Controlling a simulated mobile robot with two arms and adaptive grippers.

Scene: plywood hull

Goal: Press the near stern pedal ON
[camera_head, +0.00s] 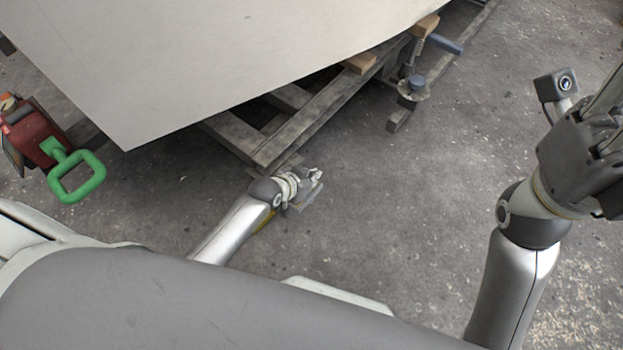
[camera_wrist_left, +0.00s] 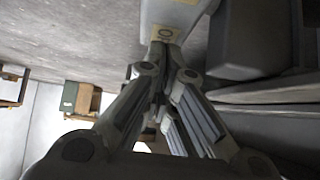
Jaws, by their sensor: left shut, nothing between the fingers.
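The pedal is a small grey piece on the concrete floor (camera_head: 304,198) by the near end of the timber frame, mostly hidden behind my left gripper (camera_head: 315,176) in the head view.
The pale plywood hull (camera_head: 200,60) overhangs the timber frame (camera_head: 310,130). A grey metal jack-like stand (camera_head: 412,90) is beside the frame. A red object with a green loop handle (camera_head: 78,176) is at the left.

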